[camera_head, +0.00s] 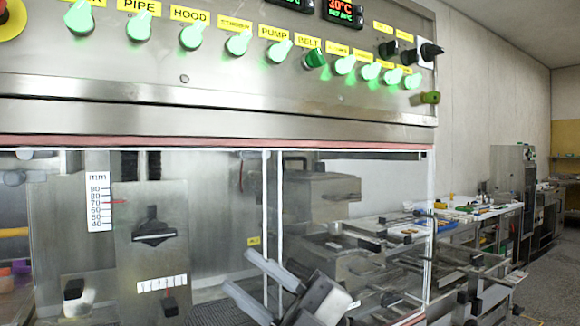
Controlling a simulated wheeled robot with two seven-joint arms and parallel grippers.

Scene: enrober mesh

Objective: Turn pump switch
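The pump switch (279,50) is a lit green knob on the steel control panel (200,80), under the yellow PUMP label (273,33). Its handle is tilted to the upper right. My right gripper (240,274) is at the bottom middle, well below the panel, in front of the clear window. Its two grey fingers are spread apart, point up and left, and hold nothing. My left gripper is not in view.
Lit standby (238,43) and hood (191,36) knobs sit left of the pump switch; a darker green belt knob (315,59) sits right. A red emergency button (10,18) is at the upper left corner. A cluttered bench (470,215) stands right.

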